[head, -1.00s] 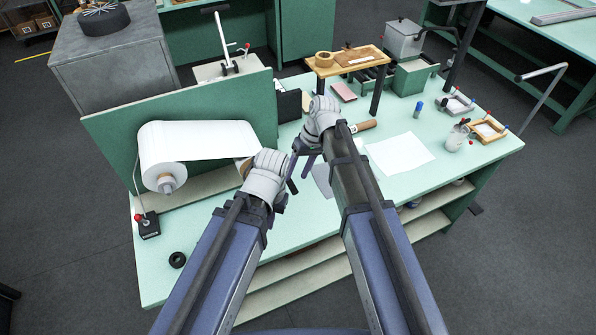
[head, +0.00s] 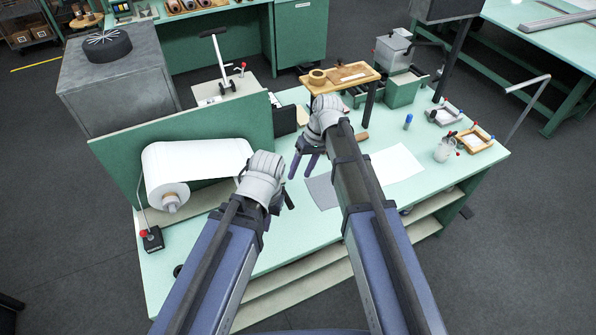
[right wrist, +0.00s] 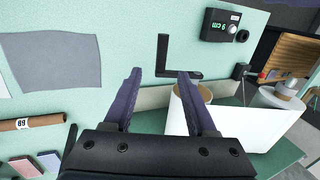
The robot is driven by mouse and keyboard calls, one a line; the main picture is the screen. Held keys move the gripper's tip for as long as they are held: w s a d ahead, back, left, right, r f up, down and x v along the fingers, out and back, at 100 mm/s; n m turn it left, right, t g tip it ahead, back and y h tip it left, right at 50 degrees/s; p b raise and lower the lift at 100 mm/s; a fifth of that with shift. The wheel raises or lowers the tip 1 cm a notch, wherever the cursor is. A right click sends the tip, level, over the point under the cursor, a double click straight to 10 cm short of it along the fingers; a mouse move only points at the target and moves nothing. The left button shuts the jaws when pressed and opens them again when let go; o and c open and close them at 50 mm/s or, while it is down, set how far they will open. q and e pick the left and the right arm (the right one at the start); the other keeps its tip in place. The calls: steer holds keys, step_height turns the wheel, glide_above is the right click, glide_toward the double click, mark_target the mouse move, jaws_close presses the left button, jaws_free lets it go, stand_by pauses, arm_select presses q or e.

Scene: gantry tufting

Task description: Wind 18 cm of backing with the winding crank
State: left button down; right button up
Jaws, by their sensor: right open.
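The backing is a white roll (head: 200,163) lying in front of a green upright panel at the left of the bench; it also shows in the right wrist view (right wrist: 243,128). A black L-shaped crank (right wrist: 163,58) shows in the right wrist view, beyond my fingertips and near the roll's brown core end (right wrist: 203,93). In the head view I cannot make the crank out. My right gripper (head: 304,168) is open and empty, its purple fingers (right wrist: 157,78) apart. My left gripper (head: 283,203) is in front of the roll's right end; its jaws are unclear.
A black box (right wrist: 220,25) with a lit green display is on the bench, digits not surely readable; a black ring (right wrist: 242,36) lies beside it. A grey sheet (head: 322,191) and white sheet (head: 397,165) lie right of the roll. A small wooden stand (head: 345,76) is behind.

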steer(key=shift+s+r, duration=0.2)
steer(key=shift+c, duration=0.8)
steer(key=s+r+t+p, duration=0.1)
steer(key=r+p, duration=0.1)
steer(key=s+d+r+t+p, duration=0.1)
steer(key=s+r+t+p, duration=0.1)
steer(key=shift+s+r+h+p, duration=0.2)
steer(key=shift+s+h+p, duration=0.1)
steer(key=c, duration=0.6)
steer(key=shift+d+r+t, duration=0.1)
steer(key=shift+r+t, duration=0.05)
steer(key=shift+t, duration=0.25)
jaws_close()
steer(key=b, duration=1.2)
glide_toward(289, 198)
step_height(289, 198, down, 5)
steer(key=w, duration=0.2)
steer(key=shift+s+a+f+b, duration=0.2)
steer(key=shift+a+f+b, duration=0.4)
steer(key=shift+a, duration=0.25)
